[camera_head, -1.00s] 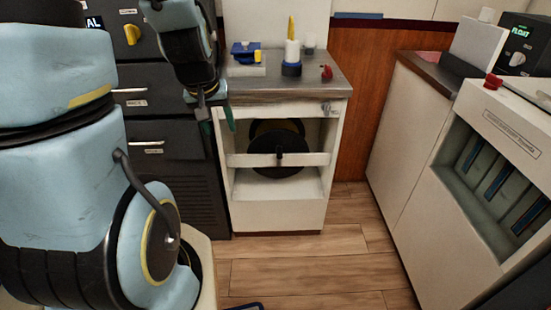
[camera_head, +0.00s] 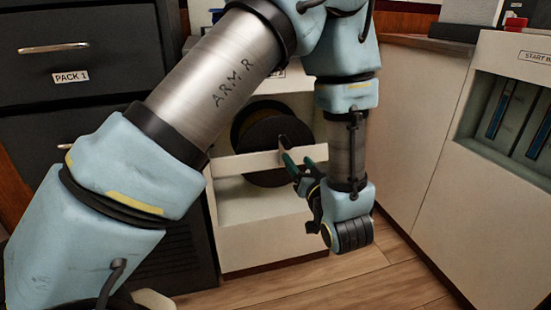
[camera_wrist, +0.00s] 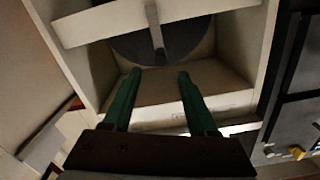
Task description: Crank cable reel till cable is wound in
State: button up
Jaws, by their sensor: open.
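The cable reel (camera_head: 268,135) is a dark disc with a yellowish rim behind it, inside an open white cabinet. In the wrist view the reel (camera_wrist: 180,38) is a dark grey disc beyond my fingertips. A slim dark crank handle (camera_wrist: 155,30) stands out from the reel. A white crossbar (camera_head: 238,163) runs across the opening. My gripper (camera_head: 298,160) has green fingers and is at the front of the cabinet, close to the handle. In the wrist view my gripper (camera_wrist: 158,75) is open and empty, and the handle shows between and beyond the fingertips. No cable can be made out.
Dark drawers (camera_head: 80,45) stand on the left. A white console (camera_head: 430,130) stands on the right. Wooden floor (camera_head: 350,275) is clear in front of the cabinet.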

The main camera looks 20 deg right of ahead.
aim_at(288, 147)
jog(key=w, duration=0.3)
jog(key=w+d+b, duration=0.1)
jog(key=w, duration=0.6)
jog(key=shift+w+d, duration=0.15)
jog(key=shift+w, duration=0.1)
grip_shut()
dwell(1.2)
